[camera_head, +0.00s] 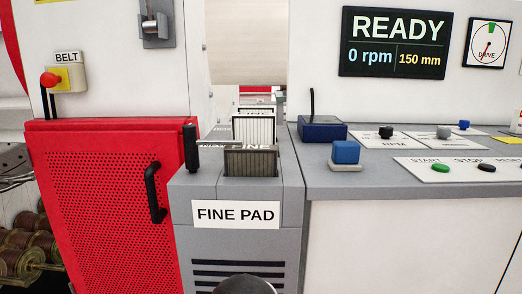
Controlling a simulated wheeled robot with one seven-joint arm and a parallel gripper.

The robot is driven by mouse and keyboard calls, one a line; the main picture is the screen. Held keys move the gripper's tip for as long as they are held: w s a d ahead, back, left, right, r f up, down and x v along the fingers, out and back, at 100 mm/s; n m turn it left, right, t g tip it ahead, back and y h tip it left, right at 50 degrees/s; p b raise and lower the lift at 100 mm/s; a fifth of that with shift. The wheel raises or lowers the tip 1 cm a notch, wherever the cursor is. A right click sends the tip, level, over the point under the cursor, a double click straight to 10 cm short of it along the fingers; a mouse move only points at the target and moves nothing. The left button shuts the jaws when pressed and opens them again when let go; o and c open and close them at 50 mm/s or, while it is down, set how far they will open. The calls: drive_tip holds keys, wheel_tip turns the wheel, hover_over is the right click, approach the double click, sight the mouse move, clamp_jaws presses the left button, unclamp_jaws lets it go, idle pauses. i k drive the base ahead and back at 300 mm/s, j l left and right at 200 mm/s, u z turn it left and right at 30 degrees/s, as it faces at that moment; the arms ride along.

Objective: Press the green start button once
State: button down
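The green start button (440,168) is a low oval cap on a white label plate (462,178) at the right of the grey counter. The word START is printed behind it. A black button (486,168) sits just to its right, by the word STOP. My gripper does not show in this view, so its place relative to the green button cannot be seen. Nothing covers the green button.
A blue cube-shaped knob (346,153) and a dark blue box (321,128) stand left of the plate. Small knobs (443,131) sit behind it. The screen (394,43) reads READY, 0 rpm, 150 mm. A FINE PAD unit (236,214) and red perforated door (110,210) are further left.

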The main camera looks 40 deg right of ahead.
sight(439, 167)
drive_tip(key=z, duration=2.7)
